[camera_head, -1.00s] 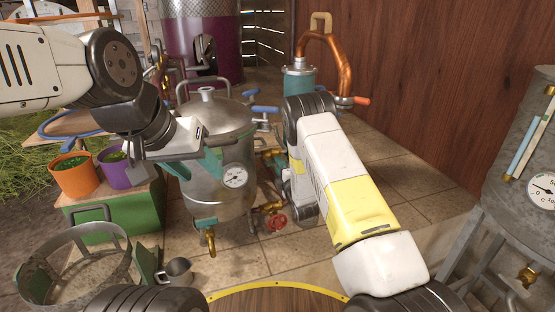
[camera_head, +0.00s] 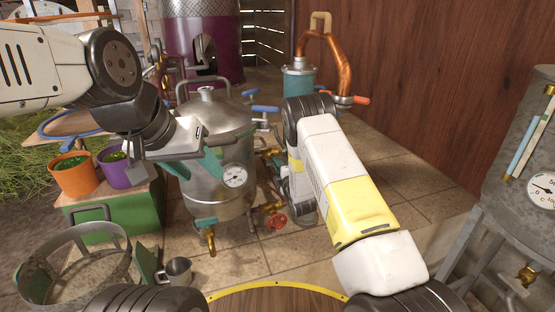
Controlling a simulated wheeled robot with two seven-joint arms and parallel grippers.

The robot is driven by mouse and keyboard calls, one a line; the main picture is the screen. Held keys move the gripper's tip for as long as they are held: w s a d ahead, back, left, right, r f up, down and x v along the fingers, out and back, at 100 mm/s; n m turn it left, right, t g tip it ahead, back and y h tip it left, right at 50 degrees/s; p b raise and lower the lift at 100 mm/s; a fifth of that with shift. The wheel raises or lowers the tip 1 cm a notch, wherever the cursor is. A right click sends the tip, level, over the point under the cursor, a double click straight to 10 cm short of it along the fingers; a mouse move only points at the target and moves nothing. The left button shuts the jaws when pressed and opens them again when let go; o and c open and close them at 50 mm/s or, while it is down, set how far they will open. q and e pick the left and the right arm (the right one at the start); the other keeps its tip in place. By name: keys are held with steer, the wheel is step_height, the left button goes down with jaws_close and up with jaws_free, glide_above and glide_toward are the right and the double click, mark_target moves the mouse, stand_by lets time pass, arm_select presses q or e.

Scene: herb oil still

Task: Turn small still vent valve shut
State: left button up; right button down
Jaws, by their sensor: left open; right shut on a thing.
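The small still is a steel pot (camera_head: 215,195) with a domed lid and a round dial gauge (camera_head: 235,176), left of centre. My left gripper (camera_head: 195,168) is open and empty, with teal fingers in front of the pot's upper wall. My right gripper (camera_head: 278,162) is just right of the pot, beside brass fittings there, mostly hidden by my own arm. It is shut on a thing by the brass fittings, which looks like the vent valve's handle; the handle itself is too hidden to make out.
A red handwheel (camera_head: 277,222) and a teal-handled brass tap (camera_head: 208,234) sit low by the pot. Blue levers (camera_head: 264,108) stand behind it. A metal cup (camera_head: 177,270) and open basket (camera_head: 75,275) lie front left.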

steer(key=shift+m, duration=0.3)
steer(key=m, duration=1.7)
steer(key=shift+f, duration=0.1)
steer(key=shift+m, duration=0.4)
steer(key=c, duration=1.5)
jaws_free()
steer(key=shift+o, duration=0.2)
steer(key=shift+s, duration=0.15)
